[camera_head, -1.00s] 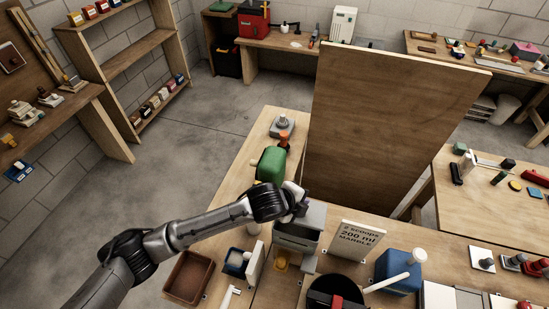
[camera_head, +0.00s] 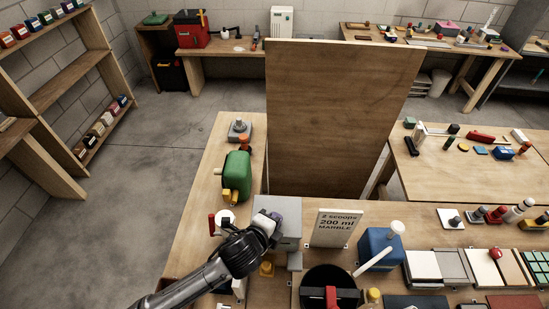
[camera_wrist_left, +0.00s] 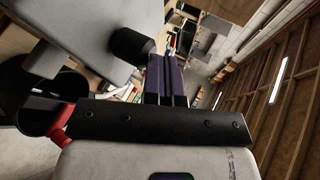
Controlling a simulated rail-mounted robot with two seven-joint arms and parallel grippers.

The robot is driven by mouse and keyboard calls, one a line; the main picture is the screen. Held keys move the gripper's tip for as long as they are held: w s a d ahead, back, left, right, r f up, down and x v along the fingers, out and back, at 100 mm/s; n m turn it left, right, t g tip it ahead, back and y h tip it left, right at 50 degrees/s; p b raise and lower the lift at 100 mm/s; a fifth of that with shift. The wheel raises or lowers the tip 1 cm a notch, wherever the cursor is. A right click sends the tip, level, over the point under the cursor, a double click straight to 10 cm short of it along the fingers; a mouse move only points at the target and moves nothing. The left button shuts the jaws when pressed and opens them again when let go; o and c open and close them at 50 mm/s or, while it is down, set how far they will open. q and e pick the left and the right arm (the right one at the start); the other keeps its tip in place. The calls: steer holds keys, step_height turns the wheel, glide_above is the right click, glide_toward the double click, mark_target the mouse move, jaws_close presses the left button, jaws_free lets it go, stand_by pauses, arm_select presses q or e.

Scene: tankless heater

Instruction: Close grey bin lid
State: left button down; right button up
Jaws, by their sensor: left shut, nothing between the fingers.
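The grey bin (camera_head: 289,212) stands on the workbench, left of the marble sign. Its top shows as a flat grey panel, partly covered by my left gripper; I cannot tell whether the lid is fully down. My left gripper (camera_head: 270,222) is over the bin's left front part, shut and empty. In the left wrist view its fingers (camera_wrist_left: 167,80) are together, beside a grey body (camera_wrist_left: 85,35) with a black knob (camera_wrist_left: 131,43). Whether they touch it is unclear. My right gripper is not in view.
A tall wooden board (camera_head: 340,115) rises behind the bench.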

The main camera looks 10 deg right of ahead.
arm_select(q)
steer(key=w+d+r+p+v, duration=0.1)
steer(key=r+p+v, duration=0.15)
steer(key=v, duration=0.95)
steer(key=a+r+n+t+y+p, duration=0.1)
steer(key=a+r+n+y+p, duration=0.15)
steer(key=a+r+n, duration=0.5)
steer(key=a+r+n+t+y+p, duration=0.1)
steer(key=a+r+n+y, duration=0.3)
steer(key=n, duration=0.6)
steer(key=s+a+f+n+g+p, duration=0.3)
steer(key=s+f, duration=0.5)
steer(key=s, duration=0.4)
steer(key=s+a+f+n+g+p, duration=0.3)
steer(key=s+a+f+g, duration=0.2)
steer(key=s+f, duration=0.3)
steer(key=s+a+y, duration=0.1)
steer(key=s, duration=0.3)
steer(key=shift+a+f+p, duration=0.3)
steer(key=shift+a+p, duration=0.05)
steer(key=shift+p, duration=0.05)
